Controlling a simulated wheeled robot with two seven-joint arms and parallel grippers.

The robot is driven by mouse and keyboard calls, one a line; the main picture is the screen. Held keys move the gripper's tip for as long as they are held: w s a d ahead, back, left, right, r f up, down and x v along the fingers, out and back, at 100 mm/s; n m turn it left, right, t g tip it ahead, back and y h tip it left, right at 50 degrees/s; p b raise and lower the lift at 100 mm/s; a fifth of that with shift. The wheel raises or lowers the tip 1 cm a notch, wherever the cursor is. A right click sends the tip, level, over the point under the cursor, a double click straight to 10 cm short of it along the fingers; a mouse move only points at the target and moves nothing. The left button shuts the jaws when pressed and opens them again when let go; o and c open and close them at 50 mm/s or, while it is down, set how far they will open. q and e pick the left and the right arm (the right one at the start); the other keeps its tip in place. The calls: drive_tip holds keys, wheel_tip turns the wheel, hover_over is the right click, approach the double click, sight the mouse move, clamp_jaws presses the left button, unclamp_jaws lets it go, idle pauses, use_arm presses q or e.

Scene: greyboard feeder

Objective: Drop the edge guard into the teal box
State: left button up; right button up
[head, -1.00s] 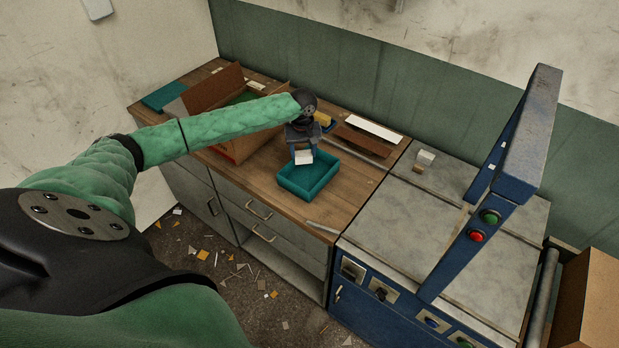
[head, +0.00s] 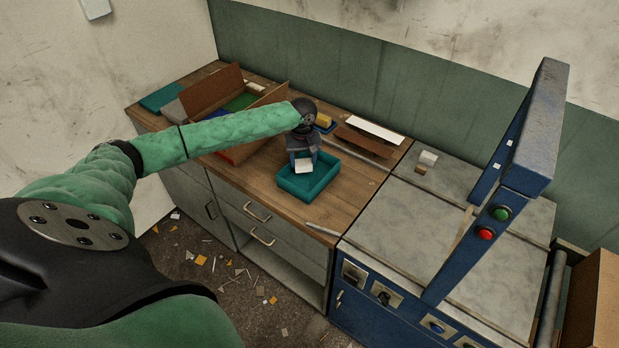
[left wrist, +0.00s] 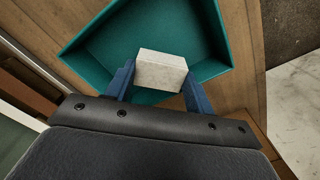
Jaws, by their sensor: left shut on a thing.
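The edge guard (head: 304,166) is a small off-white block. It also shows in the left wrist view (left wrist: 161,70), between the two blue fingers. My left gripper (head: 303,164) is shut on it and points down over the teal box. The teal box (head: 309,192) is open-topped and stands on the wooden counter. In the left wrist view its teal walls (left wrist: 98,48) surround the block. I cannot tell the exact height of the block above the box floor. My right gripper is not in view.
A cardboard box (head: 212,90) with coloured contents stands at the left on the wooden counter (head: 352,205). A white sheet (head: 376,131) and brown board pieces lie behind the teal box. A blue-framed machine (head: 520,140) stands at the right. A pale strip (head: 322,229) lies at the counter's front edge.

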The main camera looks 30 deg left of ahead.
use_arm(q)
drive_tip(key=o, duration=1)
drive_tip(key=shift+o, duration=0.2)
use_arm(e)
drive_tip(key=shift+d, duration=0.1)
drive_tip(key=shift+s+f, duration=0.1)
use_arm(q)
drive_tip(key=shift+r, duration=0.35)
wheel_tip(320, 180, up, 6)
drive_tip(key=b, duration=0.2)
drive_tip(key=shift+r+b, duration=0.15)
drive_tip(key=shift+b, duration=0.25)
drive_tip(key=shift+r, duration=0.4)
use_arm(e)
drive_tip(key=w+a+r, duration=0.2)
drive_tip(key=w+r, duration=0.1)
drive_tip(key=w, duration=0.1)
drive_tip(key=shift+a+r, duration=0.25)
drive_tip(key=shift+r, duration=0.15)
use_arm(q)
drive_tip(key=shift+f, duration=0.1)
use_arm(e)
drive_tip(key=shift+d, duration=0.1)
